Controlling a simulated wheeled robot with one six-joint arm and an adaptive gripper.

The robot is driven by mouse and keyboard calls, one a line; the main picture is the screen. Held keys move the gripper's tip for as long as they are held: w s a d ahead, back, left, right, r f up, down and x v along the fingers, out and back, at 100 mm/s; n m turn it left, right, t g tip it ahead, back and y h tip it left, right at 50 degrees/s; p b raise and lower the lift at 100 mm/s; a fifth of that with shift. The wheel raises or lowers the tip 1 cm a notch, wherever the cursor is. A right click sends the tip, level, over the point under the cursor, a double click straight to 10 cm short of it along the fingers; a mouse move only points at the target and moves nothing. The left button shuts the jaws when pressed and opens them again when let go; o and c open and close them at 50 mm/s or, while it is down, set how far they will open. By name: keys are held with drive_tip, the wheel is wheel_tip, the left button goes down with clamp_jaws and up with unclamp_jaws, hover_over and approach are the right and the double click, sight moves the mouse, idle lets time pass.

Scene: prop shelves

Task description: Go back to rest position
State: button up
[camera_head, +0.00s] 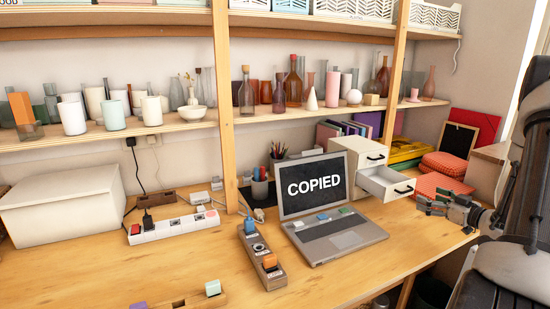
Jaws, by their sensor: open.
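My gripper (424,204) is at the right, above the right part of the wooden desk (330,276). It points left, its fingers are apart, and I see nothing between them. It is to the right of the open laptop (340,238), whose screen reads "COPIED". Several small coloured pieces lie on the laptop above its keyboard. My arm runs down the right edge of the picture and hides part of the desk's right end.
A white drawer unit (364,158) with one drawer (388,183) pulled out stands just behind my gripper. Red patterned boxes (443,187) are behind it too. Power strips (175,226), a wooden block strip (262,258) and a white box (62,212) stand farther left. Shelves with vases hang above.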

wheel_tip(320, 180, up, 6)
drive_tip(key=w+g+h, duration=0.2)
drive_tip(key=w+h, duration=0.1)
drive_tip(key=s+a+r+m+g+h, duration=0.1)
drive_tip(key=s+a+r+g+h, duration=0.1)
drive_tip(key=s+a+r+h, duration=0.3)
drive_tip(key=s+a+r+m+g, duration=0.1)
drive_tip(key=s+r+g, duration=0.15)
drive_tip(key=r, duration=0.45)
drive_tip(key=s+a+m+g+y, duration=0.1)
drive_tip(key=s+a, duration=0.4)
drive_tip(key=s, duration=0.3)
drive_tip(key=s+a+r+g+y, duration=0.1)
drive_tip(key=s+a+g, duration=0.1)
drive_tip(key=s+a, duration=0.3)
drive_tip(key=s+a+m+g, duration=0.1)
drive_tip(key=s+a, duration=0.4)
drive_tip(key=s, duration=0.8)
drive_tip(key=shift+s+a+r+m+g+y, duration=0.2)
drive_tip(key=shift+s+a+m+g+y, duration=0.15)
drive_tip(key=shift+g, duration=0.2)
